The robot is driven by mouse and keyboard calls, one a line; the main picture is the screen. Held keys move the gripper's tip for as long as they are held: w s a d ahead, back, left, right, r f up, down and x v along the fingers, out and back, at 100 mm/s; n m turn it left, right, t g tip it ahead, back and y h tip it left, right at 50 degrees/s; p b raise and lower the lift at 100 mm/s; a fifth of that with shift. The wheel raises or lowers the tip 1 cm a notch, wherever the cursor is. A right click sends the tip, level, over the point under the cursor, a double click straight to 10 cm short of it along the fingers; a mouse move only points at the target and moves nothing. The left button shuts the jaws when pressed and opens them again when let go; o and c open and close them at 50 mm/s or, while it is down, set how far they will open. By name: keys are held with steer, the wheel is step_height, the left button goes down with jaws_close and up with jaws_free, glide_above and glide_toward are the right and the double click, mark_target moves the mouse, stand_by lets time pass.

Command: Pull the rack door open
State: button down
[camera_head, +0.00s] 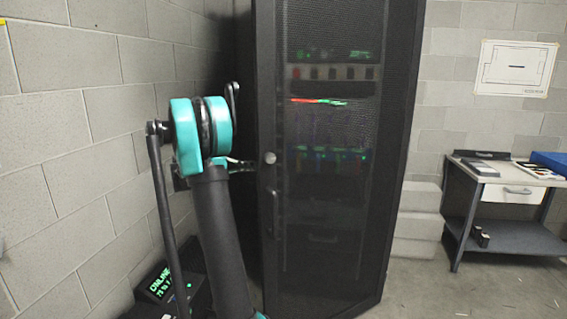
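The rack door (325,220) is a tall black mesh panel in the middle of the view, with lit equipment showing dimly through it. It looks closed, though a small gap could not be made out. A dark vertical handle (274,212) is on its left edge, with a round grey knob (269,158) above it. My teal and black arm rises in front, left of the door. What seems to be my gripper (241,164) shows as small metal parts just left of the knob. The arm hides most of it, so its opening and any contact are unclear.
A block wall stands close on the left. A dark box with a lit green display (160,285) is at the lower left. Pale stacked blocks (416,222) and a workbench (510,240) with items on it stand to the right. The floor at the lower right is open.

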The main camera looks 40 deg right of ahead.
mark_target(284, 161)
steer(key=shift+m+g+h, duration=0.5)
steer(key=shift+g, duration=0.3)
steer(key=s+d, duration=0.2)
steer(key=d, duration=0.1)
steer(key=s+d+r, duration=0.1)
steer(key=s+d, duration=0.1)
steer(key=d, duration=0.1)
steer(key=s+d+r, duration=0.1)
steer(key=s+d, duration=0.1)
steer(key=d, duration=0.1)
steer(key=shift+s+d+r, duration=0.1)
steer(key=shift+s+d, duration=0.2)
steer(key=shift+s+a, duration=0.1)
steer(key=shift+s, duration=0.5)
